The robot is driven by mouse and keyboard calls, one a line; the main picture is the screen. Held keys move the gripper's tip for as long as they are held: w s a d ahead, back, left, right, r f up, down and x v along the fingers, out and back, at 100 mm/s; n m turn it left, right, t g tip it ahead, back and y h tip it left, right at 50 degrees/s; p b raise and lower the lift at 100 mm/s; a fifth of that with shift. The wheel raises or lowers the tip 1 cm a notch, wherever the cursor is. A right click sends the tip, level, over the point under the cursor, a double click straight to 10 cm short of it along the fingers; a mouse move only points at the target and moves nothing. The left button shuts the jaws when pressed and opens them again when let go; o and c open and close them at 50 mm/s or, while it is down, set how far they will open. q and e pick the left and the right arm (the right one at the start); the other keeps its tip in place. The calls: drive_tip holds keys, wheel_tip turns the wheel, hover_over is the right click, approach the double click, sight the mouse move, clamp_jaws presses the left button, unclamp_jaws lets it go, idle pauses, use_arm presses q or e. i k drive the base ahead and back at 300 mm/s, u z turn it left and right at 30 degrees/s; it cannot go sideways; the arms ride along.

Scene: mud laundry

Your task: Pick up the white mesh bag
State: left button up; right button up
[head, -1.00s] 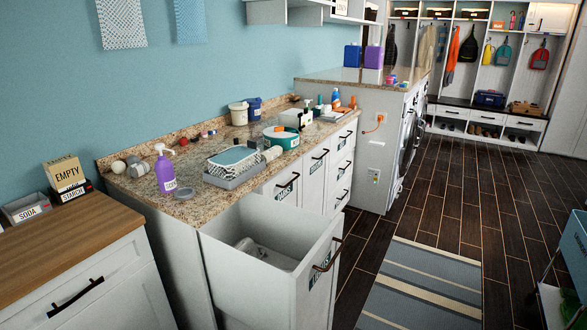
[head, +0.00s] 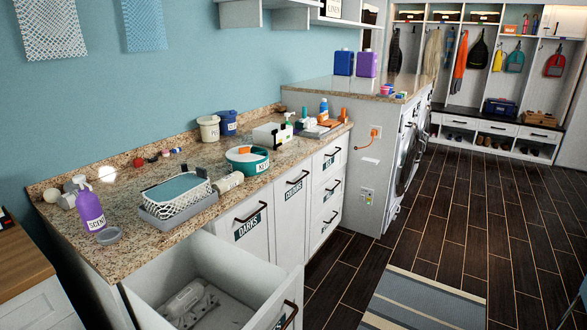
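A white mesh bag (head: 50,27) hangs flat on the blue wall at the top left of the head view. Its top is cut off by the picture's edge. A blue mesh bag (head: 143,24) hangs to its right, also cut off at the top. Neither of my grippers shows in the head view, so I cannot tell whether they are open or shut.
Below the bags, a granite counter (head: 140,250) holds a purple bottle (head: 88,208), a mesh-sided basket (head: 178,200) on a grey tray, and a teal-rimmed tub (head: 247,160). An open drawer (head: 270,282) juts out in front with a pale object inside.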

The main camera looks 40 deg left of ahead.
sight(164, 200)
drive_tip(key=u, duration=0.05)
drive_tip(key=i, duration=1.75)
drive_tip(key=u, duration=0.55)
drive_tip(key=i, duration=1.05)
drive_tip(key=u, duration=1.45)
drive_tip(key=i, duration=0.9)
drive_tip(key=u, duration=0.95)
drive_tip(key=i, duration=0.2)
drive_tip(key=u, duration=0.2)
